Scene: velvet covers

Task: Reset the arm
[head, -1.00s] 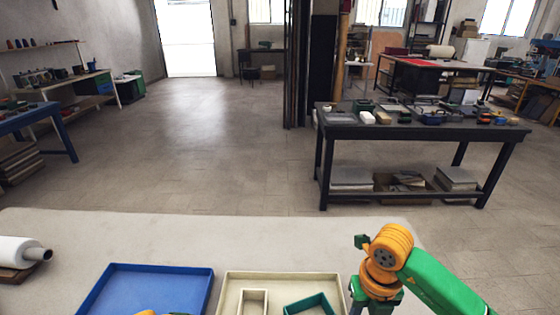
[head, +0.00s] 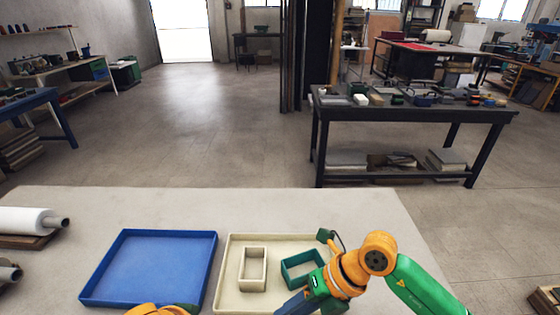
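My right arm comes in from the right, green and orange, with its wrist above the right side of the cream tray (head: 225,275). Its gripper reaches down toward the bottom edge, and its fingertips are not clear. A cream rectangular frame (head: 242,270) and a dark green rectangular frame (head: 288,281) lie in the cream tray. The arm partly covers the green frame. A small orange part of my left arm shows at the bottom edge, in front of the blue tray (head: 150,265). The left gripper is out of view. The blue tray looks empty where visible.
A white roll (head: 28,221) on a wooden base lies at the table's left, with another roll end (head: 8,273) below it. The pale tabletop (head: 200,205) behind the trays is clear. A dark workbench (head: 400,115) stands beyond on the floor.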

